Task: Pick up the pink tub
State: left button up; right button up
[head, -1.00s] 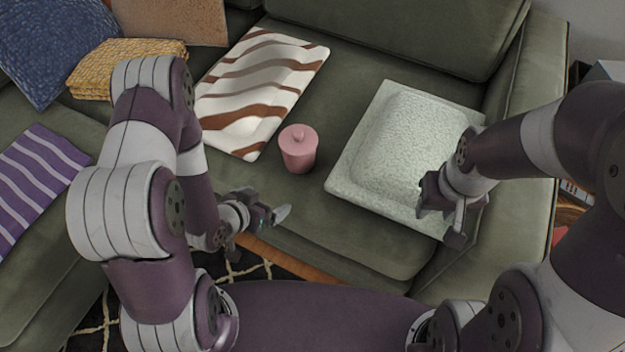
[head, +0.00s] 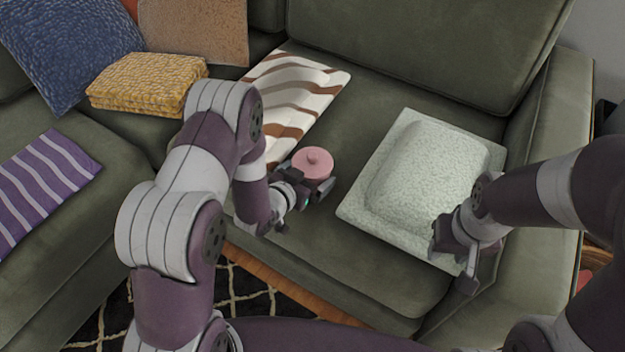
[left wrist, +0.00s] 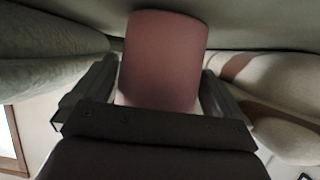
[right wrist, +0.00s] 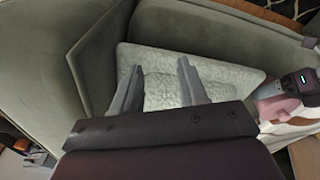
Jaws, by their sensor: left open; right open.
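The pink tub (head: 312,163), with a round knobbed lid, stands on the green sofa seat between the striped cushion and the pale textured cushion. My left gripper (head: 312,186) is open at the tub, and its near parts hide the tub's lower body in the head view. In the left wrist view the tub (left wrist: 163,60) stands between the two spread fingers (left wrist: 160,88), with small gaps visible beside it. My right gripper (head: 452,262) is open and empty over the front right of the pale cushion. Its spread fingers (right wrist: 157,80) show in the right wrist view.
The brown-and-white striped cushion (head: 305,88) lies behind and left of the tub. The pale textured cushion (head: 358,208) lies to its right. A yellow folded blanket (head: 150,82) and a purple striped cloth (head: 45,185) lie further left. The seat front is clear.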

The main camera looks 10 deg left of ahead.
pick_arm(q)
jog(key=c, duration=0.7)
jog(key=shift+r, duration=0.1)
